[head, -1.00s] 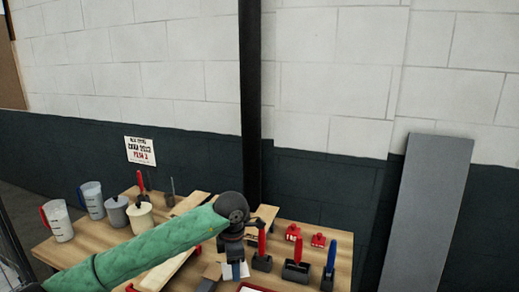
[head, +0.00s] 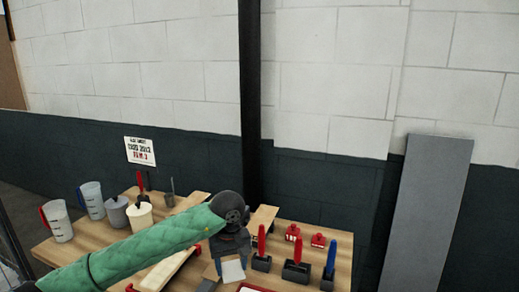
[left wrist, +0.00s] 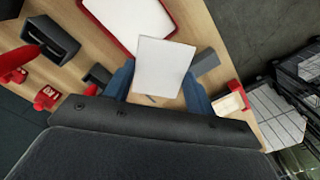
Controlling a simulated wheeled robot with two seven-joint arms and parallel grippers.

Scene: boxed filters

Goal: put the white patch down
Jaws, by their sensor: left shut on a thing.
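The white patch (head: 233,271) is a flat, pale, nearly square piece hanging below my left gripper (head: 231,254) in the head view. In the left wrist view the white patch (left wrist: 162,66) lies between the two blue fingers of my left gripper (left wrist: 158,88), which is shut on it. The patch's near edge is hidden in the gripper. It is over the wooden table (head: 78,250); I cannot tell whether its lower edge touches anything. My right gripper is not in view.
A red-rimmed white tray (left wrist: 104,32) lies close beyond the patch. Red-handled (head: 261,243) and blue-handled (head: 331,256) tools in dark holders stand to the right. Jugs (head: 58,220) and a cream pot (head: 139,215) stand at the left.

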